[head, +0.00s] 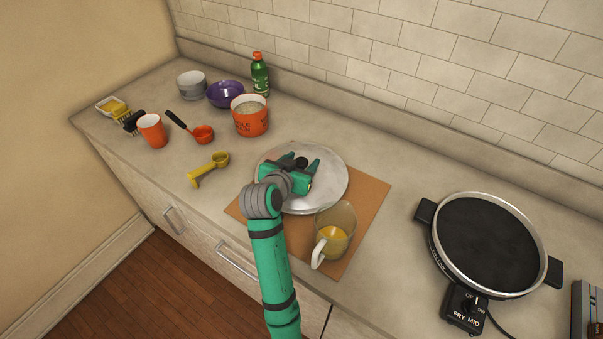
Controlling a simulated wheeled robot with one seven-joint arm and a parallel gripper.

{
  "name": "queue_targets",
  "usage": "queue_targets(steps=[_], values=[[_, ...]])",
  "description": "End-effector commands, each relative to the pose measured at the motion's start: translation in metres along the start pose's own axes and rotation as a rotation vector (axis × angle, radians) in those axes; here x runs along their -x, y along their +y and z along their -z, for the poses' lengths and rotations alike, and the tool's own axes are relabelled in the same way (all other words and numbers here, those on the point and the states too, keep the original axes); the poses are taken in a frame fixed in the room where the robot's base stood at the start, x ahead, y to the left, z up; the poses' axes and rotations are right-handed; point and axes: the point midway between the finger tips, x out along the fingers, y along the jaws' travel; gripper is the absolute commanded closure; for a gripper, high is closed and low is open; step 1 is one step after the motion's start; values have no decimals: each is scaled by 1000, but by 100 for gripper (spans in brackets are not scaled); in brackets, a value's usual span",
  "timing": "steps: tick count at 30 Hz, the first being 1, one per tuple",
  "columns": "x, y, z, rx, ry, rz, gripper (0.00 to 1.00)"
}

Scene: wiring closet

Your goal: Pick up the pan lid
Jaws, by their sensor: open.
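The pan lid (325,190) is a round, pale grey disc with a dark knob (301,162) near its middle. It lies on a brown board (372,204) on the counter. My gripper (302,164) is over the lid, with its green fingers apart on either side of the knob. Whether the fingers touch the knob or the lid cannot be told. My wrist hides the left front part of the lid.
A glass mug of yellow liquid (334,236) stands at the lid's front edge. A black electric skillet (488,245) is to the right. An orange tub (249,119), purple bowl (225,93), green bottle (260,76) and yellow scoop (208,168) are to the left.

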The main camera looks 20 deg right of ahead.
Motion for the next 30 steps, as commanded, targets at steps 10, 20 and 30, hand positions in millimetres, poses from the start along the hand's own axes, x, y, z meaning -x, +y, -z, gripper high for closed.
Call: queue_targets(steps=[10, 20, 30], values=[[0, 0, 0, 0, 0, 0, 79], [0, 0, 1, -1, 2, 0, 100], [10, 0, 24, -3, 6, 0, 100]])
